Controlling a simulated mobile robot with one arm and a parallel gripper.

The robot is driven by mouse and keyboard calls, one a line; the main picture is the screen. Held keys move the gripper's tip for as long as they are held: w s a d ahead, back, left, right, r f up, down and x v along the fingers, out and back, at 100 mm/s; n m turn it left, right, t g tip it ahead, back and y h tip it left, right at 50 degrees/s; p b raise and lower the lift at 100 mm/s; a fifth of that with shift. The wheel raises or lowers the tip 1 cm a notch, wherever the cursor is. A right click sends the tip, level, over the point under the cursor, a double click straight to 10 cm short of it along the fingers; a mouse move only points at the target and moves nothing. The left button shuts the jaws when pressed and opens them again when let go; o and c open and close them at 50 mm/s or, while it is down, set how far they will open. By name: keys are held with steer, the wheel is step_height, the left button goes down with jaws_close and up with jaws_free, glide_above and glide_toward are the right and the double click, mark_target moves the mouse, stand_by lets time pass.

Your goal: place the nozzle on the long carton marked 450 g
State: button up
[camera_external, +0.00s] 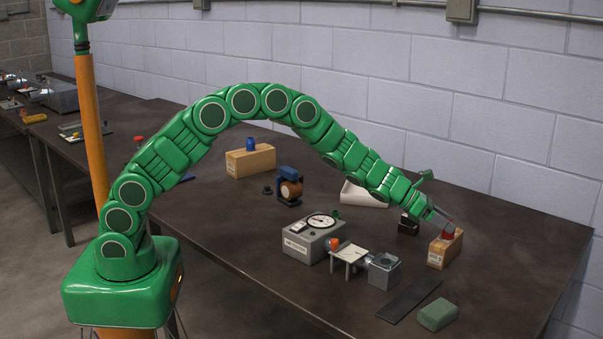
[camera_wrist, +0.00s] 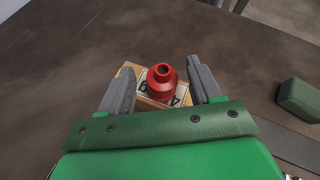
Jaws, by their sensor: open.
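A red nozzle (camera_wrist: 162,82) stands upright on a tan carton (camera_wrist: 128,70) in the wrist view. Part of a label with a "4" and a "g" shows beside the nozzle; the rest of the marking is covered. My gripper (camera_wrist: 158,78) is open, with one finger on each side of the nozzle and a visible gap to both. In the external view the red nozzle (camera_external: 447,235) sits on top of the small tan carton (camera_external: 444,252) at the right of the table, with my gripper (camera_external: 445,222) just above it.
A green block (camera_external: 438,314) and a dark flat strip (camera_external: 409,297) lie in front of the carton. A grey open box (camera_external: 383,270), a small white stand (camera_external: 349,255) and a dial gauge box (camera_external: 313,238) are to its left. A white tray (camera_external: 363,195) lies behind.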

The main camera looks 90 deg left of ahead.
steer(key=shift+r, duration=0.1)
steer(key=v, duration=1.2)
stand_by(0.4)
